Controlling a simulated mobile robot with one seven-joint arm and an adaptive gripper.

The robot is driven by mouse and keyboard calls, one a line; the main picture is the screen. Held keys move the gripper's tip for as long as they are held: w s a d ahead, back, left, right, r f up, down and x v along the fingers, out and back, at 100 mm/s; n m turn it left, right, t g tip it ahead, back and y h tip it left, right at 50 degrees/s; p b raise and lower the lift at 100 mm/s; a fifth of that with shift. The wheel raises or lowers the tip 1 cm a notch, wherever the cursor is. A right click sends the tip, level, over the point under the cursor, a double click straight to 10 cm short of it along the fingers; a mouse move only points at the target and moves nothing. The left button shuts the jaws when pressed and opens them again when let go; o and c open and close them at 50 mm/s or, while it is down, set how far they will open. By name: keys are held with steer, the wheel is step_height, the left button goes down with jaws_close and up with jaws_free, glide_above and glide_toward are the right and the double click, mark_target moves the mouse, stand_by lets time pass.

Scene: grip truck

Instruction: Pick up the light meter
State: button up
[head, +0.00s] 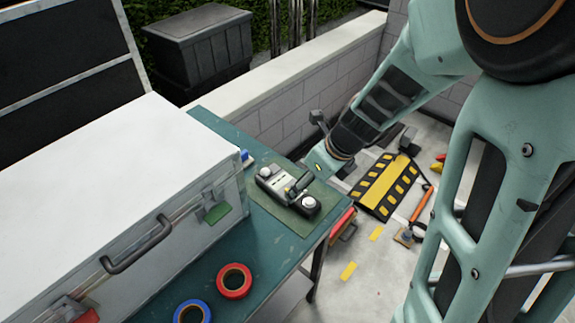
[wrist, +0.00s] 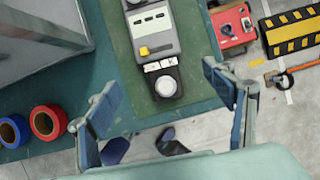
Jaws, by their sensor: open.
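The light meter (head: 271,178) is a grey and black handheld device with a white dome and a small yellow part. It lies on a green mat (head: 262,208) on the teal table. In the wrist view the light meter (wrist: 150,28) extends from the top edge to near the middle, with its dome end closest to me. My gripper (wrist: 163,94) is open, its two blue-padded fingers spread left and right of the dome end, with nothing between them held. In the head view my gripper (head: 322,162) is above the mat and a dark finger partly covers the meter.
A large white case (head: 110,180) stands left of the mat. Red tape (head: 234,281) and blue tape (head: 192,312) lie near the table's front. A yellow and black ramp (head: 384,184) is on the floor to the right. The table (head: 268,258) is clear right of the red tape.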

mark_target(276, 184)
steer(key=b+x, duration=0.2)
steer(key=x, duration=0.6)
steer(key=shift+w+a+b, duration=0.25)
steer(key=shift+b, duration=0.05)
steer(key=c, duration=1.5)
steer(key=shift+r, duration=0.1)
